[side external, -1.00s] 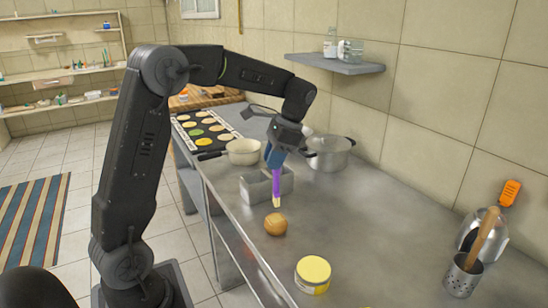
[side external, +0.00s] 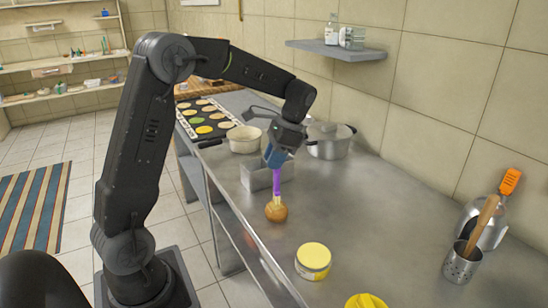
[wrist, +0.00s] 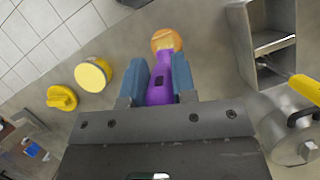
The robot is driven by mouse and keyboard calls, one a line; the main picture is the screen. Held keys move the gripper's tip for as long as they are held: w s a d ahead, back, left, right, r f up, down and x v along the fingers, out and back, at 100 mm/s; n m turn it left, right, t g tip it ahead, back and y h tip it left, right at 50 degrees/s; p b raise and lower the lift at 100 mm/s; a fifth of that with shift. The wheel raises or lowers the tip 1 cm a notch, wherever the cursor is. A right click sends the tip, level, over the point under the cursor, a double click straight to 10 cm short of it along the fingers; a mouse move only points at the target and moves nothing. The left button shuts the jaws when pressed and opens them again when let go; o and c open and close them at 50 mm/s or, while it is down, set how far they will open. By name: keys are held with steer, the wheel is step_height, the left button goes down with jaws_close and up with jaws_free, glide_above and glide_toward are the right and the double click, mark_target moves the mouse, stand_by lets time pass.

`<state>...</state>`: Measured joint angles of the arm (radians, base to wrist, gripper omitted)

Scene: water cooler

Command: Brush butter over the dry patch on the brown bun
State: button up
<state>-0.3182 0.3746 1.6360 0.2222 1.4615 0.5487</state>
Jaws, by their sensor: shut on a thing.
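The brown bun (side external: 276,213) sits on the steel counter. It also shows in the wrist view (wrist: 166,39), just past the brush, with a paler spot on its top. My gripper (side external: 275,157) is shut on the brush, which has a purple handle (side external: 277,182) and pale yellow bristles. The brush points down, and its bristles (side external: 276,201) are at the top of the bun, seeming to touch it. In the wrist view, my gripper (wrist: 161,80) has its blue fingers on both sides of the purple handle; the bristle tip is hard to make out there.
A yellow-lidded tub (side external: 313,260) stands in front of the bun, with a yellow lid-like thing (side external: 366,301) nearer. A grey metal bin (side external: 257,178) and pots (side external: 330,142) stand behind. A utensil holder (side external: 461,265) is at right. The counter's middle right is clear.

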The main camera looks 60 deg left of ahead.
steer(key=shift+f, duration=0.85)
stand_by(2.8)
steer(key=shift+d, duration=0.1)
